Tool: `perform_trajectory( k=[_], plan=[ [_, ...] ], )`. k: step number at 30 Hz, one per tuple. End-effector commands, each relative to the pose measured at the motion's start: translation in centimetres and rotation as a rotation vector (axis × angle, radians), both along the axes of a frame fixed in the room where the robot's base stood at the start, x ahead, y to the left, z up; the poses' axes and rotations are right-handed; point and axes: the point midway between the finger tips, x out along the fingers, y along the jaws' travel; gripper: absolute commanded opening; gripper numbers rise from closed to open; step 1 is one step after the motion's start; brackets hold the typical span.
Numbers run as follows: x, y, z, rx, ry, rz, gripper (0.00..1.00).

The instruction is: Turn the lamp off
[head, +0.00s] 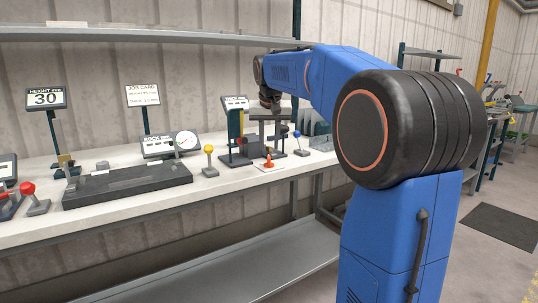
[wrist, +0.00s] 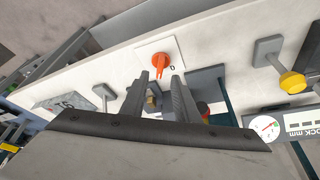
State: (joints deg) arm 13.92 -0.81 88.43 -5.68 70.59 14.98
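I cannot make out a lamp for certain in either view. An orange rotary knob (wrist: 163,59) sits on a white plate (wrist: 176,46) marked with a 0 in the wrist view. The knob also shows in the head view (head: 268,161), near the front edge of the bench. My gripper (wrist: 160,77) has its two fingers apart, with the knob just beyond the tips in the wrist view and no finger clearly touching it.
A yellow-knobbed lever (head: 208,160) stands left of the orange knob and a blue-knobbed lever (head: 298,142) to its right. A dial gauge (head: 186,140), a dark bar (head: 128,185) and a red-knobbed lever (head: 33,197) lie further left. The lower shelf (head: 250,265) is bare.

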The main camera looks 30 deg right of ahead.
Motion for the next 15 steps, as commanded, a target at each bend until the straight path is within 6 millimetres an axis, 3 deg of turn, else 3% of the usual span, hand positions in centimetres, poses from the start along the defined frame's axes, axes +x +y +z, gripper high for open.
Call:
perform_trajectory(
  k=[6, 15],
  plan=[
    [1.2, -0.6, -3.3, 0.001, 0.003, 0.0, 0.28],
    [1.9, -1.0, -5.1, 0.0, 0.0, 0.0, 0.28]
  ],
)
